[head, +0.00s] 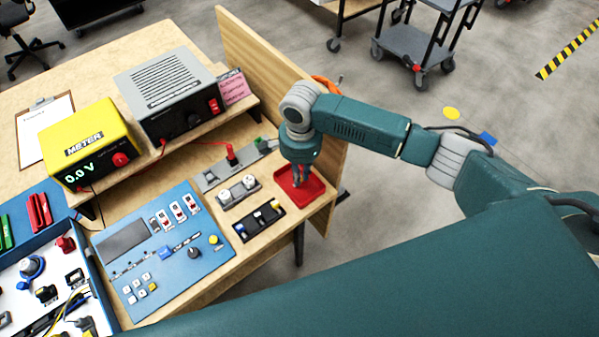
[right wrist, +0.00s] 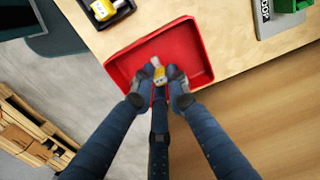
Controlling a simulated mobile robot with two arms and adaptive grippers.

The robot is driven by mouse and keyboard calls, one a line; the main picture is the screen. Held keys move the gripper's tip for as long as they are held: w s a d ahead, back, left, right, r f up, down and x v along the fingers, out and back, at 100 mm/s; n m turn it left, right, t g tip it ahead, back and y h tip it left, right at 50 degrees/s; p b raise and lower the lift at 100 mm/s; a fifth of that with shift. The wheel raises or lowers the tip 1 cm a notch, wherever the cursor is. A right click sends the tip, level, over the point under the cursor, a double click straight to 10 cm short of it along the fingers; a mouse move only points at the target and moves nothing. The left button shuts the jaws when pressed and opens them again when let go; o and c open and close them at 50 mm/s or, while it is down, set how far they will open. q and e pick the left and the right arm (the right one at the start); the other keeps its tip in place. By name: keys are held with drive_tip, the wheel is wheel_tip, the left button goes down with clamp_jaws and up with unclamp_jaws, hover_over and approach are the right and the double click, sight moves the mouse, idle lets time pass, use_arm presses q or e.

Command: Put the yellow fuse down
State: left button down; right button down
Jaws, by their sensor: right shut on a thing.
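The yellow fuse (right wrist: 159,76), with a pale end, is between the fingertips of my right gripper (right wrist: 157,88) in the right wrist view. That gripper is shut on it. The red tray (right wrist: 197,34) lies behind and around the fuse in that view; I cannot tell whether the fuse touches its floor. In the head view my right gripper (head: 299,175) points down into the red tray (head: 318,192) at the bench's right edge, and the held fuse cannot be made out there. My left gripper is not in view.
A black holder (head: 240,232) with several fuses stands left of the tray, and a grey block (head: 227,199) with white knobs is beyond it. A wooden side panel (head: 260,65) stands close behind the tray. The blue control panel (head: 190,272) is farther left.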

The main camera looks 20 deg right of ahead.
drive_tip(key=shift+f, duration=0.4)
drive_tip(key=shift+f, duration=0.15)
drive_tip(key=c, duration=1.7)
unclamp_jaws()
drive_tip(key=shift+r, duration=0.3)
wheel_tip(320, 180, up, 13)
drive_tip(key=shift+s+f+b, duration=0.1)
drive_tip(key=shift+f+b, duration=0.05)
drive_tip(key=shift+b, duration=0.3)
drive_tip(key=shift+f, duration=0.1)
